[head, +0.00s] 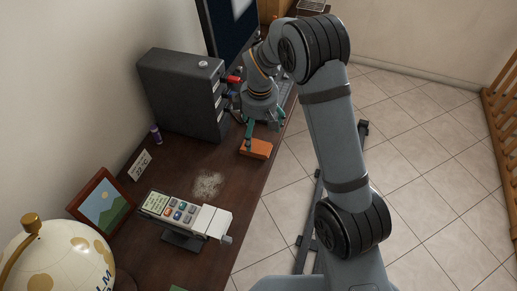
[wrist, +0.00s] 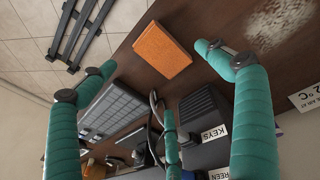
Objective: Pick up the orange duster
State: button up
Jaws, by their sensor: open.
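The orange duster (head: 257,149) is a flat block lying on the dark wooden desk, close to the desk's right edge. My gripper (head: 249,136) is just above and beside the duster in the head view. In the wrist view my gripper (wrist: 156,58) is open, its fingers wide apart and empty. I cannot tell the exact height gap to the duster.
A keyboard (wrist: 115,107) lies near the duster. A pale powdery patch (head: 207,184), a button device (head: 183,215), a picture frame (head: 102,204) and a globe (head: 62,262) are nearer.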

aim_at(258, 143)
jog(key=f, duration=0.5)
jog(key=w+f, duration=0.1)
jog(key=f, duration=0.1)
jog(key=shift+f+p, duration=0.2)
jog(key=shift+p, duration=0.2)
jog(key=shift+c, duration=0.3)
jog(key=c, duration=1)
